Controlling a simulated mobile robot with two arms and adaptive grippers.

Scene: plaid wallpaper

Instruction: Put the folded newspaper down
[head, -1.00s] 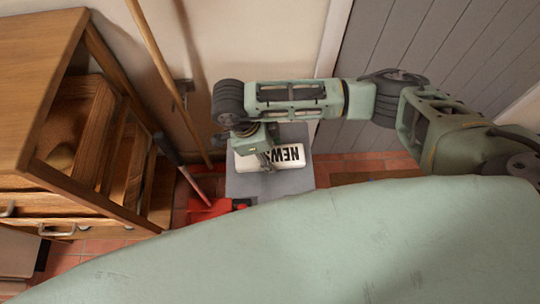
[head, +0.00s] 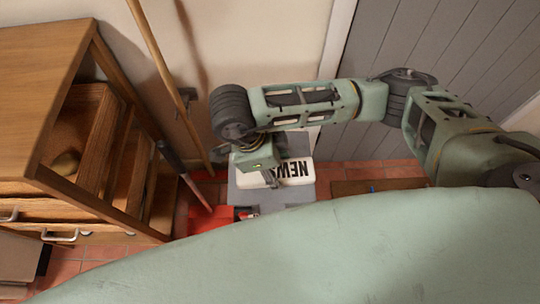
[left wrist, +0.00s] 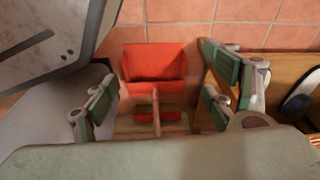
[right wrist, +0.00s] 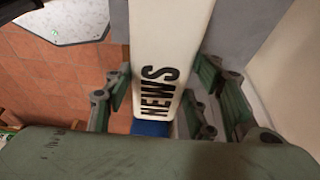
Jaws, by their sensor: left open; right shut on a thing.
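The folded newspaper (head: 305,171) is a white roll marked NEWS in black, with a blue end (right wrist: 150,128) in the right wrist view. My right gripper (head: 278,178) is shut on it, with a finger on each side in the right wrist view (right wrist: 160,100). The newspaper shows over a grey flat-topped surface (head: 245,195); I cannot tell whether it touches. My left gripper (left wrist: 160,100) is open and empty in the left wrist view, and is not seen in the head view.
A red dustpan (head: 208,226) with a dark handle is beside the grey surface; it also shows in the left wrist view (left wrist: 153,62). A wooden cabinet (head: 45,75) stands left, with a pole (head: 158,60) against the wall. A grey panelled door (head: 440,50) is behind.

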